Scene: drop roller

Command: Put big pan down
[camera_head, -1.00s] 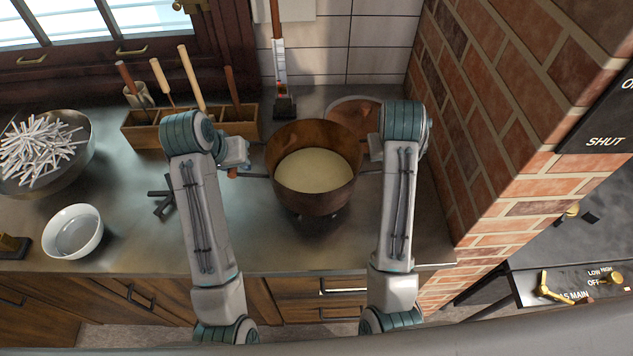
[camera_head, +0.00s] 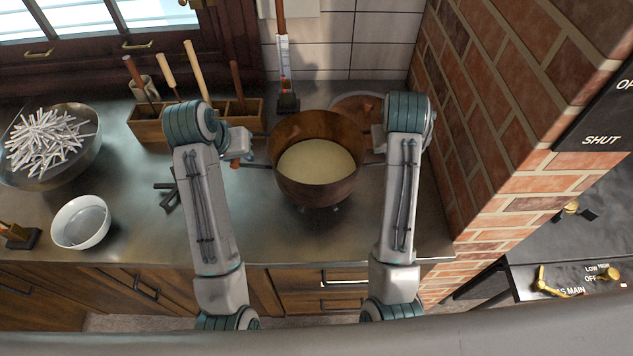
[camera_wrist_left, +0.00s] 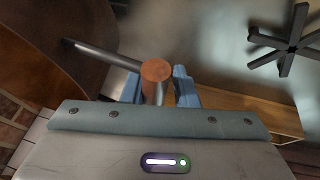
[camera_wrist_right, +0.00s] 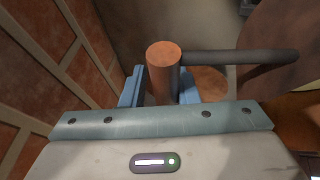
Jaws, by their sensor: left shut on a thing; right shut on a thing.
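The big pan (camera_head: 312,190) is a deep copper-brown pot with pale creamy liquid inside. It is upright between my two arms, over the steel counter. I cannot tell whether its base touches the counter. My left gripper (camera_head: 240,163) is shut on the pan's left handle, a copper-coloured grip on a dark rod; it shows in the left wrist view (camera_wrist_left: 155,88). My right gripper (camera_wrist_right: 160,88) is shut on the matching handle on the right side. In the head view the right fingers are mostly hidden behind my right arm. The pan's wall (camera_wrist_left: 45,50) also shows in the left wrist view.
A dark burner stand (camera_head: 166,190) is left of my left arm. A white bowl (camera_head: 82,222) and a metal bowl of white sticks (camera_head: 75,170) are further left. A wooden utensil box (camera_head: 150,123), a round copper item (camera_head: 355,104) and a brick wall (camera_head: 475,130) bound the space.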

